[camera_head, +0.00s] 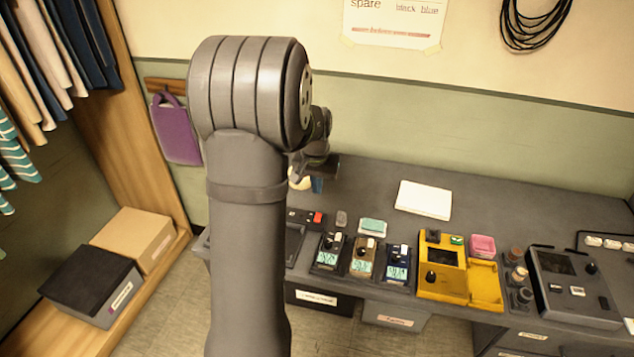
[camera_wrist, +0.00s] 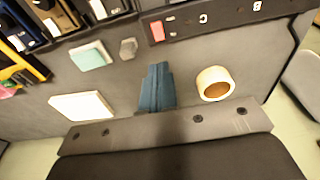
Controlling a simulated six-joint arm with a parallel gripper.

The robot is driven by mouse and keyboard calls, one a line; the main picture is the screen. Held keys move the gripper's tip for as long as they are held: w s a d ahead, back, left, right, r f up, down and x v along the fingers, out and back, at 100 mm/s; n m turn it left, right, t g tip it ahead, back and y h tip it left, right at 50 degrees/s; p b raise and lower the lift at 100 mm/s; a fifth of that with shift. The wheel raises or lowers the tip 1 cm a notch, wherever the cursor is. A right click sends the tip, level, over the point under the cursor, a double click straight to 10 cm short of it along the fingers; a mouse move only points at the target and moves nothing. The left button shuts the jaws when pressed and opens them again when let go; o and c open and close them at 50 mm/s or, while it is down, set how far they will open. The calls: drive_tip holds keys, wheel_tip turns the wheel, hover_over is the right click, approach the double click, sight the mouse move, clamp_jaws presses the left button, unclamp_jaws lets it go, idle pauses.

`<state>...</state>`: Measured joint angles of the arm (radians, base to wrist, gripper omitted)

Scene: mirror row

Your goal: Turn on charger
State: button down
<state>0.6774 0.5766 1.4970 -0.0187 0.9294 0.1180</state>
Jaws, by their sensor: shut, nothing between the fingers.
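No readable label tells which device is the charger. A dark strip (camera_wrist: 235,25) with a red rocker switch (camera_wrist: 157,30) and pale marks lies at the top of the wrist view. In the head view the red switch (camera_head: 317,217) shows beside my arm, which hides much of the strip. A yellow unit (camera_head: 432,282) with a dark screen, black knob and green button (camera_head: 457,240) stands to the right. My gripper (camera_wrist: 157,72) has blue fingers shut together, empty, over the bench. In the head view my gripper (camera_head: 317,185) is mostly hidden behind its wrist.
Three small meters (camera_head: 328,252) stand in a row left of the yellow unit. A black device (camera_head: 570,290) stands at the right. A white roll (camera_wrist: 215,83), teal pad (camera_wrist: 91,55), grey block (camera_wrist: 128,47) and white sheet (camera_wrist: 82,106) lie around my gripper. The back of the bench is mostly clear.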

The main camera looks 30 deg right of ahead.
sight(319, 214)
drive_tip(key=f, duration=0.6)
drive_tip(key=w+d+f, duration=0.1)
drive_tip(key=f, duration=0.2)
drive_tip(key=shift+f, duration=0.35)
drive_tip(key=shift+f, duration=0.2)
drive_tip(key=shift+s, duration=0.1)
drive_tip(key=shift+s+a+r, duration=0.15)
drive_tip(key=shift+s+a, duration=0.3)
drive_tip(key=shift+a, duration=0.05)
drive_tip(key=shift+r, duration=0.1)
